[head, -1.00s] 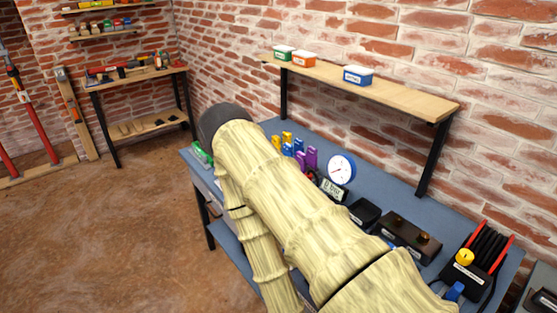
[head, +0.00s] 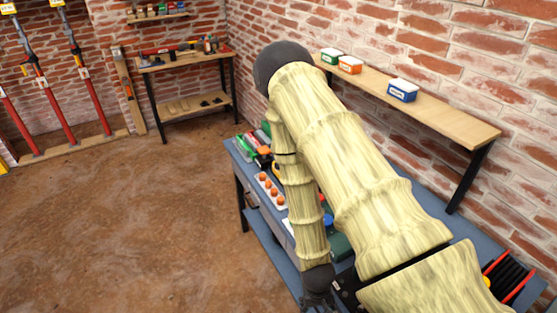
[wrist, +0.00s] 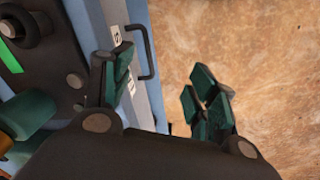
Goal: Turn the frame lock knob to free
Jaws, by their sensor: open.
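I cannot pick out the frame lock knob with certainty in either view. In the wrist view, a dark panel (wrist: 45,75) with a green stripe and round dark parts lies at the left. A dark round part (wrist: 20,25) sits at its top left, and a teal cylindrical part (wrist: 28,114) is cut by the left edge. My gripper (wrist: 162,92) has its fingers spread with nothing between them. It is over the bench's front edge, with the panel to its left and the floor behind its right finger. In the head view my gripper (head: 318,290) is low, partly cut off.
The blue-grey workbench (head: 472,226) is largely hidden by my arm. Its front has a dark drawer handle (wrist: 150,50). Several orange pieces (head: 268,188) lie along its left part. A wall shelf (head: 455,120) with small boxes overhangs the bench. The floor (head: 120,220) at left is clear.

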